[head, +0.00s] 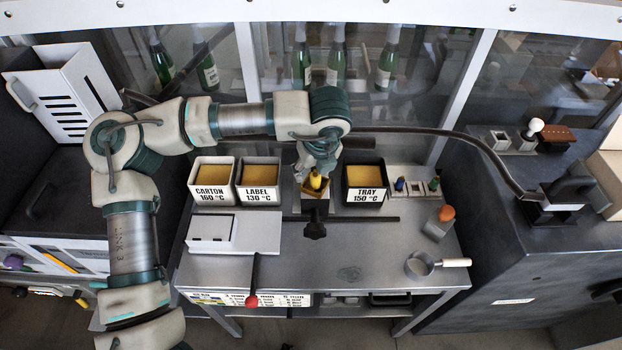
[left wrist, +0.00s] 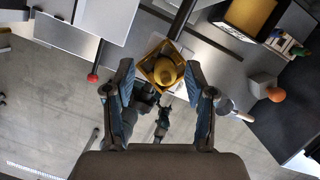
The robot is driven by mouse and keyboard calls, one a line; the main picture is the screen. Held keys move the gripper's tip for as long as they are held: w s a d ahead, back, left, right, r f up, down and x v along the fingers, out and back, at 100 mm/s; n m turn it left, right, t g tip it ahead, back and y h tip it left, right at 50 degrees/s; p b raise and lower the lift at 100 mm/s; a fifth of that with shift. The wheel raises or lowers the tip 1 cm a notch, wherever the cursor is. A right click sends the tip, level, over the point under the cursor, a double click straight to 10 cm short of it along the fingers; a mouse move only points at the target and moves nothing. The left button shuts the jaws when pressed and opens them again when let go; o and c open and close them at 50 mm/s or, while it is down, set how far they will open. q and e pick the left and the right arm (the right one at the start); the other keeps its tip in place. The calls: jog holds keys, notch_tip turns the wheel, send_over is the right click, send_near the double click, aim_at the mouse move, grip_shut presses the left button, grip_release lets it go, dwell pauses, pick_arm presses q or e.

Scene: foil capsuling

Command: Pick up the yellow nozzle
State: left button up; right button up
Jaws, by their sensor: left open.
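The yellow nozzle (head: 315,181) stands in a small square holder (head: 314,194) at the middle of the bench, between the LABEL and TRAY bins. My right gripper is not in view.
Bins marked CARTON (head: 212,181), LABEL (head: 259,180) and TRAY (head: 363,184) flank the holder. A black knob (head: 314,230) stands in front. An orange-topped block (head: 440,222) and a ladle (head: 420,264) lie right. The bench's front middle is mostly clear.

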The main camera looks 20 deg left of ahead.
pick_arm(q)
jog(key=shift+w+d+f, duration=0.15)
jog(key=shift+d+f, duration=0.05)
jog(key=shift+f, duration=0.3)
jog(key=shift+w+d+f, duration=0.1)
jog(key=shift+d+f, duration=0.05)
jog(key=shift+d, duration=0.4)
jog(key=shift+a, duration=0.25)
jog(key=c, duration=0.8)
jog(key=shift+a, duration=0.25)
grip_shut()
jog(key=shift+a, duration=0.2)
jog(key=shift+d, duration=0.15)
